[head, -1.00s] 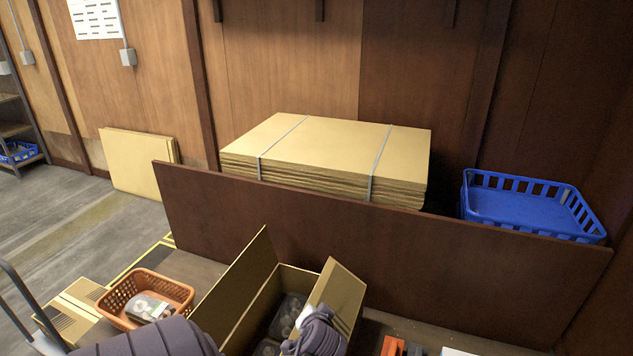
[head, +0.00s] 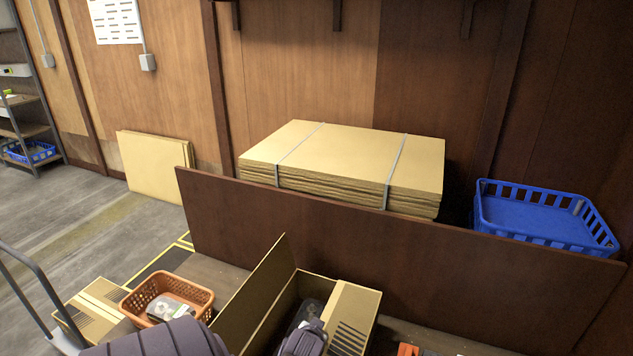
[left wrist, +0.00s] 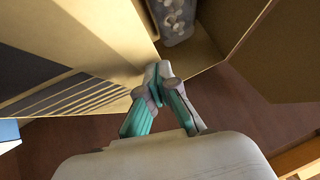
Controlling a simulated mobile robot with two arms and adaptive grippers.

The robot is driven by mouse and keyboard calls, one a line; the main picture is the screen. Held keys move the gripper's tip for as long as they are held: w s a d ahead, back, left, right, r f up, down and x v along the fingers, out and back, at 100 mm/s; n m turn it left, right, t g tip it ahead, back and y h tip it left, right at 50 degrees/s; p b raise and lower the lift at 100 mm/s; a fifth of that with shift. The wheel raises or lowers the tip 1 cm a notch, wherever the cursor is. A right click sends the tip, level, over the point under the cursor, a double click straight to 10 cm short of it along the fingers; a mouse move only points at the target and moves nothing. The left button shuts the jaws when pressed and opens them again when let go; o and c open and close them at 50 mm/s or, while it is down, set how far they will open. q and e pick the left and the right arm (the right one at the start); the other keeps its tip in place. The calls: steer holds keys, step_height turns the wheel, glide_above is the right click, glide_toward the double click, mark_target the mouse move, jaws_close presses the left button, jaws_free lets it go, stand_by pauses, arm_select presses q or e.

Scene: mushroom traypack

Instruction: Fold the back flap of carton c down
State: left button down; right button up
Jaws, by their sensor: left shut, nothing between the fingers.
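An open tan carton, apparently carton c, stands at the bottom middle of the head view (head: 296,290). Its left flap (head: 252,298) stands up. Its striped right-hand flap (head: 355,305) lies low, seemingly over the right part of the opening. I cannot tell which flap is the back one. Dark packs show in the opening. In the left wrist view a clear mushroom pack (left wrist: 172,18) sits inside, and the striped flap (left wrist: 70,85) is at left. My left gripper (left wrist: 158,82) is shut and empty by that flap's edge; contact is unclear. My right gripper is out of view.
A dark board (head: 400,255) stands close behind the carton. Behind it are strapped cardboard sheets (head: 340,155) and a blue crate (head: 545,215). An orange basket (head: 165,290) holding a pack stands left of the carton. An orange item (head: 408,349) lies at right.

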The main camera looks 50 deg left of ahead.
arm_select(q)
steer(key=shift+s+d+f, duration=0.1)
steer(key=shift+s+f, duration=0.05)
steer(key=shift+f, duration=0.1)
stand_by(0.3)
